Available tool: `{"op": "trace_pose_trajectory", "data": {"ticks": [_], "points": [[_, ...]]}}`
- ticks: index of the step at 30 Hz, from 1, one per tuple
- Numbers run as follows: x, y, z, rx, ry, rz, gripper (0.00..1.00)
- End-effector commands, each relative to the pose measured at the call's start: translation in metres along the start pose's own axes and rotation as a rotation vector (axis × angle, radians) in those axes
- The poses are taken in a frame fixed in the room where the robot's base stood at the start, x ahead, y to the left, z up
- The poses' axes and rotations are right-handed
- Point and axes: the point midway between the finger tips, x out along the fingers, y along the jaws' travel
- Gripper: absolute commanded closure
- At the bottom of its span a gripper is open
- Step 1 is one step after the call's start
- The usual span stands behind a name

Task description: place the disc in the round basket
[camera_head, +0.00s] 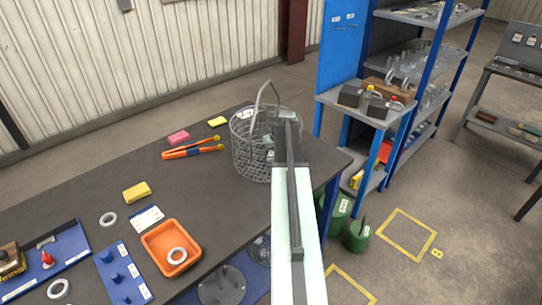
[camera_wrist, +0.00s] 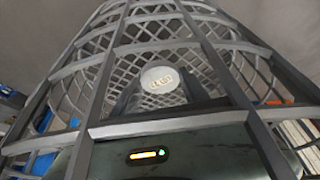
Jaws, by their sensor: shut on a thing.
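The round basket (camera_head: 247,165) is a grey wire-mesh basket with a tall hoop handle. It stands on the dark table near its far right edge. My gripper (camera_wrist: 160,90) is at the basket's right side, and in the head view its tips are hidden by my arm and the mesh. In the wrist view the basket's bars (camera_wrist: 165,127) fill the picture. Beyond them a pale round disc (camera_wrist: 160,79) with dark marks sits between two dark finger shapes, and my gripper looks shut on it. I cannot tell whether the disc touches the basket floor.
On the dark table (camera_head: 222,205) are orange-handled pliers (camera_head: 192,149), a pink block (camera_head: 179,138), yellow blocks (camera_head: 137,192), an orange tray (camera_head: 171,247) with a ring, and a blue peg board (camera_head: 123,272). A blue shelf unit (camera_head: 342,45) stands right of the basket.

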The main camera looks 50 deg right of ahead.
Motion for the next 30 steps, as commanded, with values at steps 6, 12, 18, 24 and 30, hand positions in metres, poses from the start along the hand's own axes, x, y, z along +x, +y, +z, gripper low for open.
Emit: {"op": "trace_pose_trajectory", "data": {"ticks": [6, 12, 18, 24, 30], "points": [[0.008, 0.000, 0.003, 0.000, 0.001, 0.000, 1.00], [0.011, -0.001, 0.004, -0.001, 0.000, 0.000, 1.00], [0.011, -0.001, 0.005, -0.001, -0.001, -0.001, 0.26], [0.012, -0.002, 0.005, -0.001, -0.002, -0.001, 0.26], [0.001, -0.002, 0.001, -0.001, -0.001, -0.001, 0.26]]}}
